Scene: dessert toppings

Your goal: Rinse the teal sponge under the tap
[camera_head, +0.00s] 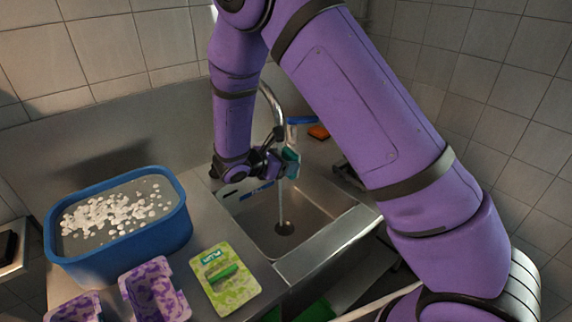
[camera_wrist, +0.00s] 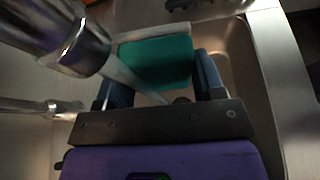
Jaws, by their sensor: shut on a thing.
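The teal sponge (camera_head: 291,162) is held by my gripper (camera_head: 276,165) above the sink, right by the tap's stream. In the wrist view the teal sponge (camera_wrist: 156,62) sits between my two gripper fingers (camera_wrist: 155,80), which are shut on it; a paler layer runs along its far edge. The chrome tap (camera_head: 271,98) curves down behind my gripper; its spout (camera_wrist: 80,48) is close to the sponge in the wrist view. Water (camera_head: 280,205) runs down toward the drain (camera_head: 284,228). The wrist view shows the stream passing at the sponge's left edge; I cannot tell how much strikes it.
The steel sink basin (camera_head: 262,222) is otherwise empty. A blue tub (camera_head: 100,262) of water with white pieces stands at the left. A green packet (camera_head: 243,290) and purple patterned holders (camera_head: 152,290) lie on the counter in front. An orange item (camera_head: 318,132) lies behind the sink.

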